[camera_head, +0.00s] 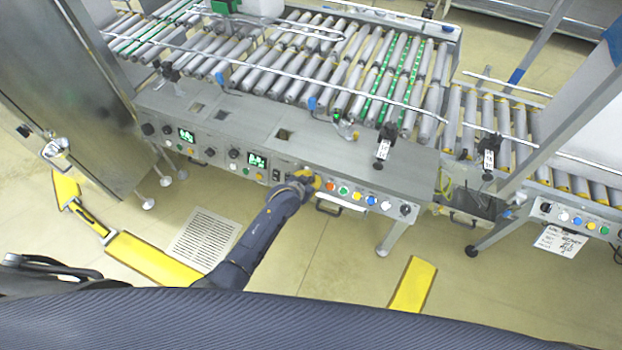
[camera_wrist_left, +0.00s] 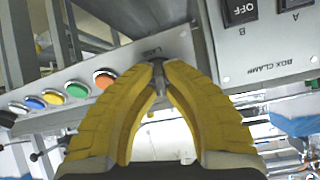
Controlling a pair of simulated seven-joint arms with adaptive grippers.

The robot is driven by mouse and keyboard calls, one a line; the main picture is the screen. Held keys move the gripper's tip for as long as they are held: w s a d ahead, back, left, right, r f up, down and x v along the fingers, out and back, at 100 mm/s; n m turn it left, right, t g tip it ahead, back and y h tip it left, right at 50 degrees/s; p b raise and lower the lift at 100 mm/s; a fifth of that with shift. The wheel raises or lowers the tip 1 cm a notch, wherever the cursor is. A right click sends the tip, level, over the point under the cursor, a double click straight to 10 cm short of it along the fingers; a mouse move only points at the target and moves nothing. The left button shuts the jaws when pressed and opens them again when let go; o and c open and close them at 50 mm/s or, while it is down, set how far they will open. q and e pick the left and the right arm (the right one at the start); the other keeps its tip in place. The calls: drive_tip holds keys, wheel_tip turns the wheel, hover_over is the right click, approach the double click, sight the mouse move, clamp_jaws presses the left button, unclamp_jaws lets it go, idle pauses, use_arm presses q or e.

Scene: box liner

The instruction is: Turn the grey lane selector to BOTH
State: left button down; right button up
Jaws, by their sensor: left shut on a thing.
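The grey lane selector (camera_wrist_left: 159,77) shows in the left wrist view as a small grey knob on the light control panel, between my yellow fingertips. My left gripper (camera_wrist_left: 161,66) is shut on it, one finger on each side. Most of the knob is hidden by the fingers, and I cannot read which position it points to. A small label above it is only partly visible. In the head view my left gripper (camera_head: 312,181) is at the front panel of the conveyor, covering the selector. My right gripper is in neither view.
Beside the selector are an orange button (camera_wrist_left: 104,78) and several others, including green (camera_wrist_left: 77,90), yellow (camera_wrist_left: 53,98) and blue (camera_wrist_left: 34,103). A handle (camera_head: 328,209) hangs below the panel.

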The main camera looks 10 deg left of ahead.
use_arm(q)
drive_tip(key=shift+d+r+n+y, duration=0.1)
drive_tip(key=shift+n+y, duration=0.2)
drive_tip(key=shift+n, duration=0.9)
drive_tip(key=shift+w, duration=0.1)
drive_tip(key=c, duration=1.5)
unclamp_jaws()
drive_tip(key=shift+v, duration=6.05)
drive_tip(key=shift+f, duration=0.2)
